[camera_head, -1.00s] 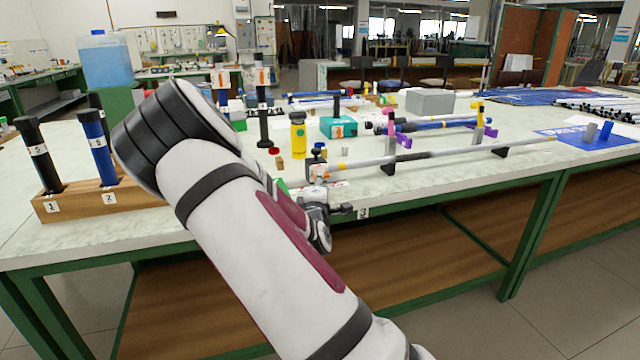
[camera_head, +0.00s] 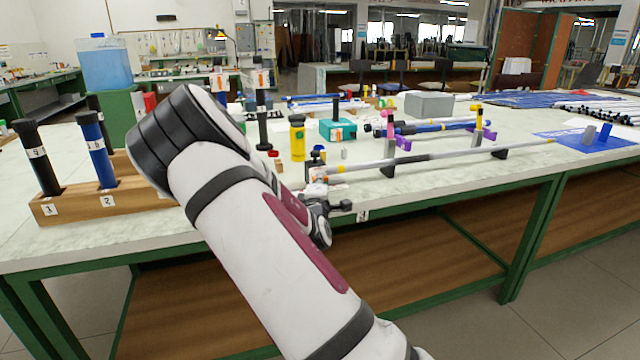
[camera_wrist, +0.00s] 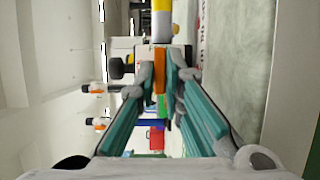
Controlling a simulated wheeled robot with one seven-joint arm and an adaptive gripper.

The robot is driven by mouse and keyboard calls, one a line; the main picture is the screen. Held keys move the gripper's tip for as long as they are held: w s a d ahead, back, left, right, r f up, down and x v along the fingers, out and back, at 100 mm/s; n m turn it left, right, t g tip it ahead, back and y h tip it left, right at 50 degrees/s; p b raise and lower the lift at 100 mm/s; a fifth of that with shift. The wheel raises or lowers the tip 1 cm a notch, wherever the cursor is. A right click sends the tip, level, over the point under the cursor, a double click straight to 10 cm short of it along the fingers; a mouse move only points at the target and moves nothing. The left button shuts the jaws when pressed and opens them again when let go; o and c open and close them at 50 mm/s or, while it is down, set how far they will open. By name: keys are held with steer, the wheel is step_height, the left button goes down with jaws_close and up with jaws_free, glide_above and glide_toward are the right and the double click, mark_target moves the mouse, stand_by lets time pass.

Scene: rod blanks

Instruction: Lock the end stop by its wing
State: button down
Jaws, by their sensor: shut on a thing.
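The end stop (camera_head: 316,166) is a small dark and pale block at the near left end of a long grey rod (camera_head: 455,154), by the table's front edge. Its orange wing (camera_wrist: 160,72) stands between my fingertips in the wrist view, with the pale and black body of the stop just beyond. My gripper (camera_wrist: 161,82) has its teal-lined fingers closed on the wing from both sides. In the head view my arm hides most of the gripper, and the wing's exact angle is hard to tell.
Black supports (camera_head: 388,170) carry the rod. A wooden block (camera_head: 150,201) with upright dark and blue rods stands at the left. A yellow bottle (camera_head: 298,138) and a teal box (camera_head: 337,130) stand behind the stop. A blue mat (camera_head: 570,142) lies at the right.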

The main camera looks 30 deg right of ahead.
steer(key=m, duration=0.1)
steer(key=m+p, duration=0.1)
steer(key=m+g+y, duration=0.1)
steer(key=m, duration=0.1)
steer(key=shift+d+r+p, duration=0.1)
steer(key=shift+r+p, duration=0.15)
steer(key=shift+p, duration=0.15)
steer(key=m+y, duration=0.2)
steer(key=m, duration=0.1)
steer(key=shift+s+d+r+m+g, duration=0.1)
steer(key=shift+d+m+g, duration=0.05)
steer(key=shift+m+g, duration=0.15)
steer(key=m+y+b, duration=0.1)
steer(key=m+y, duration=0.1)
steer(key=m, duration=0.1)
steer(key=shift+d, duration=0.2)
steer(key=shift+m+y, duration=1.2)
steer(key=shift+m, duration=0.2)
steer(key=c, duration=1.7)
jaws_free()
